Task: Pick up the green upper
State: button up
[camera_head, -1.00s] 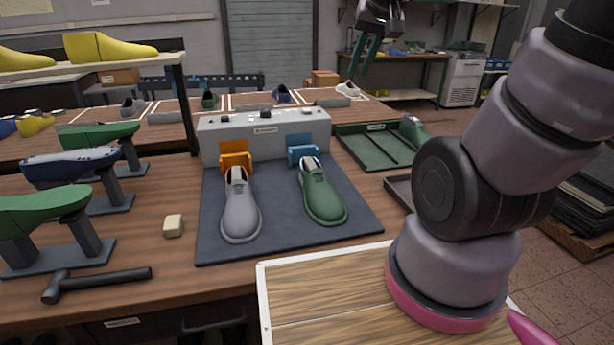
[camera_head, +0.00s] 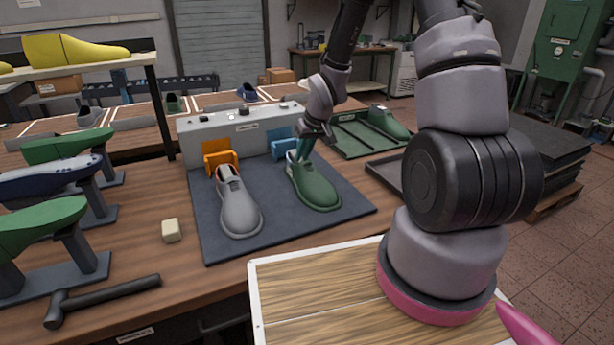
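The green upper (camera_head: 316,188) lies on the dark mat (camera_head: 289,232), toe toward the front, beside a grey upper (camera_head: 237,205) on its left. The green upper rests on the mat.
A grey machine box (camera_head: 246,124) with an orange clamp (camera_head: 218,155) and a blue clamp (camera_head: 283,146) stands behind the uppers. A green tray (camera_head: 350,141) holding another green shoe (camera_head: 388,122) is at the back right. Lasts on stands, a beige block (camera_head: 172,230) and a hammer (camera_head: 105,297) are left.

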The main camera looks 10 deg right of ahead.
aim_at(295, 174)
jog(key=x, duration=1)
jog(key=shift+d, duration=0.1)
jog(key=shift+r, duration=0.1)
grip_shut()
dwell(1.1)
